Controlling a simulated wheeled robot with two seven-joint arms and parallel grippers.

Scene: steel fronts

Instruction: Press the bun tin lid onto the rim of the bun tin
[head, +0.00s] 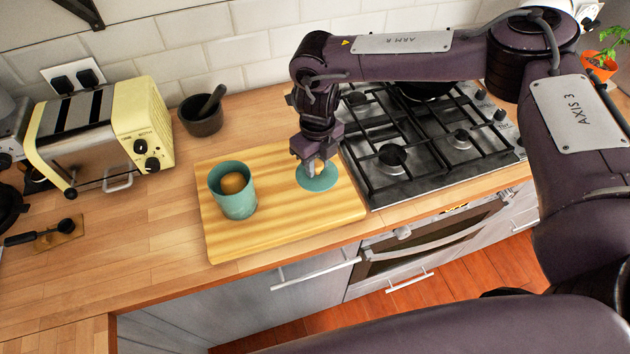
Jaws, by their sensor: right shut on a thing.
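The bun tin (236,201) is a teal, open-topped cylinder standing upright on the left part of a wooden board. A round brown bun (233,183) shows inside it. The bun tin lid (319,178) is a flat teal disc at the right part of the board, apart from the tin. My right gripper (315,169) points down over the middle of the lid and is shut on it, probably by a knob that the fingers hide. I cannot tell whether the lid touches the board. My left gripper is not in view.
The wooden board (275,235) lies near the counter's front edge. A gas hob (400,150) adjoins it on the right. A yellow toaster (105,135) and a dark mortar with pestle (203,115) stand behind to the left. Counter left of the board (150,225) is clear.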

